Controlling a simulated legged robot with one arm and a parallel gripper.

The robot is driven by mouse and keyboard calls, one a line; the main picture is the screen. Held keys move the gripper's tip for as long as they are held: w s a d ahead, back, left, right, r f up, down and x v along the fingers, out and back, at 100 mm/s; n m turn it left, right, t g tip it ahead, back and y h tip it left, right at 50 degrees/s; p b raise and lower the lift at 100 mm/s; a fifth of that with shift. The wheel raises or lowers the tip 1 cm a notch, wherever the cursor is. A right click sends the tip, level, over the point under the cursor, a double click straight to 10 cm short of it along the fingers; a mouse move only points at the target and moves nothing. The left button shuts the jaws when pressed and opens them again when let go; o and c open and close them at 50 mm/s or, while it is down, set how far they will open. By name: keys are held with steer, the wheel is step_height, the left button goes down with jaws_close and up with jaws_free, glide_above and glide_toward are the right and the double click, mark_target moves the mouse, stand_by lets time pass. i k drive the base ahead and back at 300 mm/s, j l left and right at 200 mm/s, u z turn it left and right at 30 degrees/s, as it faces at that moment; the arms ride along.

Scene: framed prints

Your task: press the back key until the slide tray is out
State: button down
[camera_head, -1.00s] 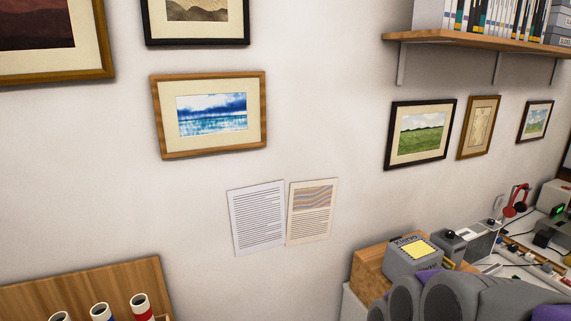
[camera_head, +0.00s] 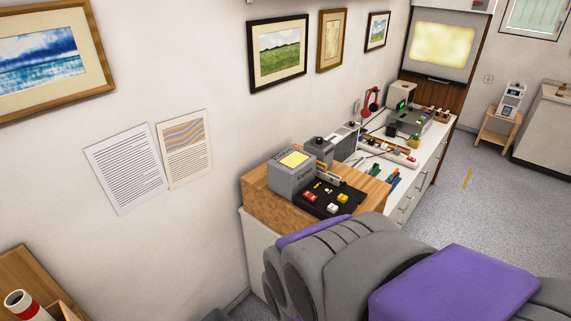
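A black key panel (camera_head: 328,196) sits on the wooden top of the near cabinet. It carries a red key (camera_head: 310,197), a white key (camera_head: 333,208) and a yellow key (camera_head: 342,198); markings on them are too small to read, so I cannot tell which is the back key. A grey box (camera_head: 291,179) with a yellow top stands at the panel's left. I cannot make out a slide tray for certain. My grey and purple arm fills the lower right in front of the cabinet. My gripper is not in view.
A lit screen (camera_head: 443,45) stands at the far end. A white bench (camera_head: 420,160) with devices and red headphones (camera_head: 371,99) runs along the wall. Two paper sheets hang near a framed seascape (camera_head: 45,62). Grey floor (camera_head: 480,210) is open at the right.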

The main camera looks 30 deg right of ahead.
mark_target(333, 208)
steer(key=z, duration=1.05)
